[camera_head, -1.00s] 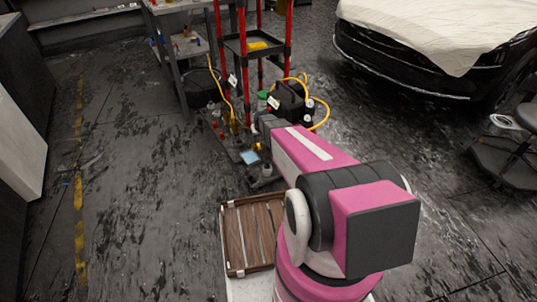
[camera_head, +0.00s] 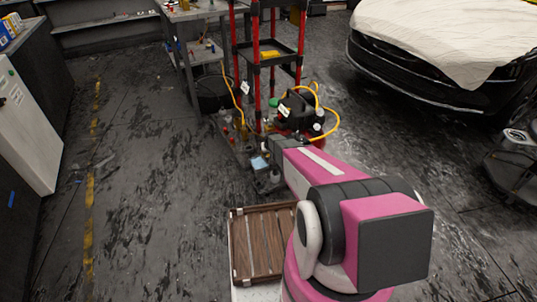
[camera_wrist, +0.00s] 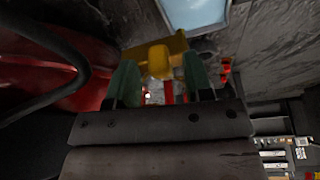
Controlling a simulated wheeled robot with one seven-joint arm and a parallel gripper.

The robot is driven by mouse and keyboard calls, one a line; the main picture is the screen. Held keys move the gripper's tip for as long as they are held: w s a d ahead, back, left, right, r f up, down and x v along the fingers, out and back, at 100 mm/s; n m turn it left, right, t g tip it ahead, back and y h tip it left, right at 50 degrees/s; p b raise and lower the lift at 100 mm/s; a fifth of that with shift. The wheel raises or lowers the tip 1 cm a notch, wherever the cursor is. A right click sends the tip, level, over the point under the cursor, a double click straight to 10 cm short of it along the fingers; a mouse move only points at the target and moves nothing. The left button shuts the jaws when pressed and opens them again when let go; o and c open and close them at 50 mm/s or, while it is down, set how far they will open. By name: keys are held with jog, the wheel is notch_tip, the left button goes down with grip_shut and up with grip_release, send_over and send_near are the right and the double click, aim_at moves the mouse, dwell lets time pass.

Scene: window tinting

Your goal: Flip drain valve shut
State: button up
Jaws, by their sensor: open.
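A yellow valve handle (camera_wrist: 158,62) shows in the wrist view, just beyond and between the two green fingertips of my gripper (camera_wrist: 160,83). My gripper is open, with the fingers on either side of the yellow part. I cannot tell whether either finger touches it. A yellow-brown bar lies behind the handle. A red rounded tank (camera_wrist: 60,75) fills the left of the wrist view. In the head view the black compressor (camera_head: 297,108) stands on the floor beyond my arm; my fingertips and the valve cannot be made out there.
A red-post rack (camera_head: 270,50) stands behind the compressor, and a yellow hose (camera_head: 332,130) loops around it. A light blue panel (camera_head: 259,162) lies close by; it also shows in the wrist view (camera_wrist: 195,10). A covered car (camera_head: 440,60) is at the right. Floor at left is clear.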

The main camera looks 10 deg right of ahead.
jog(key=shift+w+f, duration=0.2)
jog(key=shift+f, duration=0.2)
grip_shut()
jog(key=shift+d, duration=0.1)
jog(key=shift+w+d+n+y, duration=0.1)
jog(key=shift+d+n+y, duration=0.15)
jog(key=shift+n, duration=0.4)
jog(key=shift+w+d+n+y, duration=0.1)
jog(key=shift+d+n+y, duration=0.15)
jog(key=shift+n, duration=0.4)
